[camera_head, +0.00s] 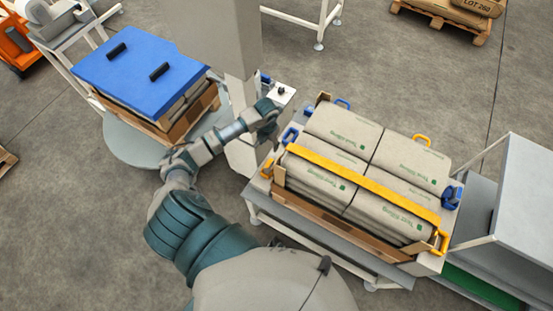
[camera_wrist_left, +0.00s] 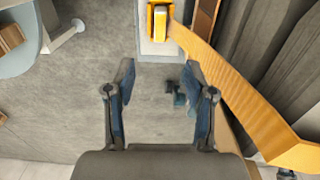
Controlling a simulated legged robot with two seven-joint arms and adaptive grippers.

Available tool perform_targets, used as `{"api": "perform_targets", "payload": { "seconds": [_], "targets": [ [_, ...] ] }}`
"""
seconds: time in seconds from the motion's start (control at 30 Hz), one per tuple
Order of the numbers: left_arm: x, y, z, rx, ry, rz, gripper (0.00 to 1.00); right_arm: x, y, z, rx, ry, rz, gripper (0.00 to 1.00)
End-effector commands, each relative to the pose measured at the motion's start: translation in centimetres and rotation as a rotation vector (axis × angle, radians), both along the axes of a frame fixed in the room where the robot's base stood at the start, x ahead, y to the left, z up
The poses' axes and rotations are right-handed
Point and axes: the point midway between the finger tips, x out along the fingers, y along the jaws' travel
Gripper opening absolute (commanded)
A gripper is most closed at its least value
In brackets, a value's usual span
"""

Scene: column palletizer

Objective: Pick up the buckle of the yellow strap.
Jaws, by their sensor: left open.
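The yellow strap (camera_head: 360,182) runs across the grey sacks on the right-hand pallet; its band also shows on the right of the left wrist view (camera_wrist_left: 230,85). A yellow buckle (camera_head: 267,168) sits at its left end, by the edge of the stand. In the left wrist view the buckle (camera_wrist_left: 158,22) is at the top, beyond the fingertips. Another yellow loop (camera_head: 440,243) is at the strap's right end. My left gripper (camera_wrist_left: 160,68) is open and empty, apart from the buckle. In the head view the left gripper (camera_head: 273,132) is just above and beside the buckle end. My right gripper is not in view.
Blue buckles (camera_head: 290,136) and other loops sit around the sack stack (camera_head: 340,128). A grey column (camera_head: 240,110) stands close to my left arm. A blue-topped stack (camera_head: 135,75) is at the left. A grey machine (camera_head: 520,205) is at the right.

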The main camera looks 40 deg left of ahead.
Motion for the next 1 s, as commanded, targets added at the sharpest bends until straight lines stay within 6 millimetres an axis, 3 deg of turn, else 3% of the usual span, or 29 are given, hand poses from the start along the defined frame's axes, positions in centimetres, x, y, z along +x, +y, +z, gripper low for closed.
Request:
{"api": "perform_targets", "payload": {
  "seconds": [0.17,0.3,0.5,0.8,1.0],
  "targets": [
    [-0.2,-0.4,-2.6,0.000,0.004,0.002,0.54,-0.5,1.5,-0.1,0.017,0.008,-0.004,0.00],
    [-0.2,-0.6,-6.0,0.001,0.003,0.002,0.54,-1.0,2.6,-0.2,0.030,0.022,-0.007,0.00],
    [0.0,-0.7,-10.2,0.004,0.004,0.002,0.54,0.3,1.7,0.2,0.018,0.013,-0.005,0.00],
    [-0.3,-0.3,-13.1,-0.001,0.003,0.002,0.54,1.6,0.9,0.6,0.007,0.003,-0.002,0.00],
    [-0.5,-0.3,-16.3,-0.001,0.002,0.002,0.54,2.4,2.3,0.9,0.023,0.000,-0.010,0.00]
  ]
}}
